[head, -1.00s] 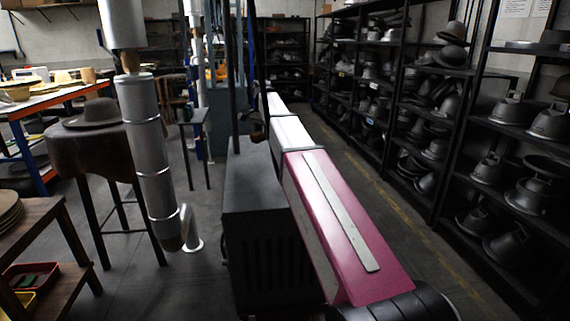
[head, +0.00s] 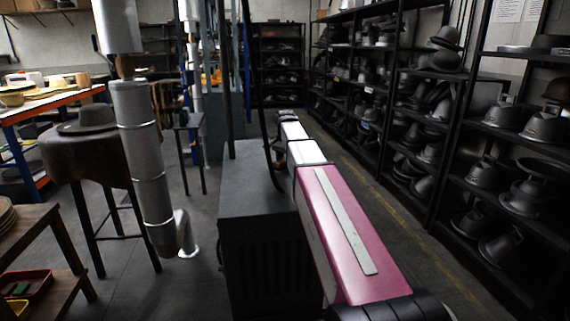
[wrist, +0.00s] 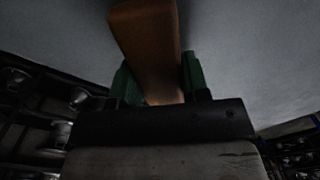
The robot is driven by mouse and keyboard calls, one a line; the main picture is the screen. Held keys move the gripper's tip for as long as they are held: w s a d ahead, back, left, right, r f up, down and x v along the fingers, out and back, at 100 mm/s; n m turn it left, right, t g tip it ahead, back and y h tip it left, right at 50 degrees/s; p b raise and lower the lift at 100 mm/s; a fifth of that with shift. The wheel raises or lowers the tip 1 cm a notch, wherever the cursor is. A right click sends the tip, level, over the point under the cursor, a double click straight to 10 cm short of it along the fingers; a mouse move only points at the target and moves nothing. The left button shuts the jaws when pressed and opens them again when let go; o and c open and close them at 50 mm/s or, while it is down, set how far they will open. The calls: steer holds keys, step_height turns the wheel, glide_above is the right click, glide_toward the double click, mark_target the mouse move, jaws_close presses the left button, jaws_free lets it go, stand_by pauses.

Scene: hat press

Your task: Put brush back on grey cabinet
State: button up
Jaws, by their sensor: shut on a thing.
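In the wrist view the brush (wrist: 146,40) shows as a brown wooden block or handle. It sits between the green fingers of my gripper (wrist: 157,70), which are shut on it. Its bristles cannot be made out. In the head view the grey cabinet (head: 246,190) is a dark box with a flat top and slatted front, just left of my pink and white arm. My arm reaches away along its right side. The visible part of the cabinet top looks bare.
Black shelves (head: 425,120) full of metal hat moulds line the right side. A wooden table (head: 35,225) is at lower left. Floor is open between cabinet and pipe.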

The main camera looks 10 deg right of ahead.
mark_target(285, 158)
steer(key=shift+f, duration=0.65)
steer(key=o, duration=0.8)
steer(key=shift+f, duration=0.1)
steer(key=shift+o, duration=0.2)
step_height(285, 158, up, 12)
